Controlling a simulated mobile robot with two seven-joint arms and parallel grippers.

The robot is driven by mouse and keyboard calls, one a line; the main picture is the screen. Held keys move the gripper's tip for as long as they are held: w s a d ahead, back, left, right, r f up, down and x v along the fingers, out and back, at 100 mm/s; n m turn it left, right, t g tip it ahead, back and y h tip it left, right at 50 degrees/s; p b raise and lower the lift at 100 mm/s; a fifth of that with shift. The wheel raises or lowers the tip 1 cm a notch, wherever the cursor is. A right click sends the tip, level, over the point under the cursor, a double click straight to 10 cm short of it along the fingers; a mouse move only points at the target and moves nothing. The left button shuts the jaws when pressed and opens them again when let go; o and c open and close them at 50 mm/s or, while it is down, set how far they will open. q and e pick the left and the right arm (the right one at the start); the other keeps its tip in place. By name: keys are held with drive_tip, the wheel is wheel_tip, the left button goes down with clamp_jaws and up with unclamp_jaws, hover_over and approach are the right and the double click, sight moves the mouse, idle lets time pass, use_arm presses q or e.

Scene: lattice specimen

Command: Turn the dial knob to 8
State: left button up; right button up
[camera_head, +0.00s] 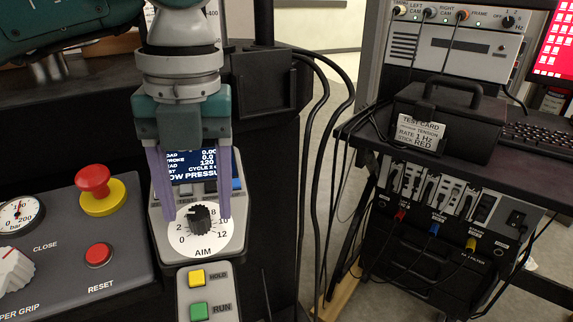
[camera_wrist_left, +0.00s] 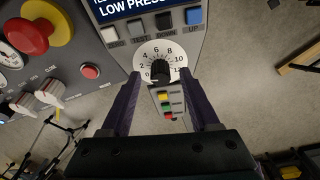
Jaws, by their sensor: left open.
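The black dial knob (camera_head: 200,218) sits at the centre of a white dial plate (camera_head: 183,239) marked AIM, numbered from 0 to 12, on a grey control panel. It also shows in the left wrist view (camera_wrist_left: 160,71). I cannot read for certain which number it points to. My left gripper (camera_head: 197,216) points down at the dial with its purple fingers open, one on each side of the knob. In the left wrist view the fingers (camera_wrist_left: 160,76) stand apart with clear gaps to the knob. My right gripper is not in view.
A display (camera_head: 193,166) above the dial reads LOW PRESSURE. Yellow HOLD (camera_head: 197,277) and green RUN (camera_head: 198,310) buttons lie below. A red mushroom button (camera_head: 93,180) and red RESET button (camera_head: 99,254) are to the left. Cables (camera_head: 318,140) hang to the right.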

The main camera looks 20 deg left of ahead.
use_arm(q)
drive_tip(key=shift+f, duration=0.75)
clamp_jaws()
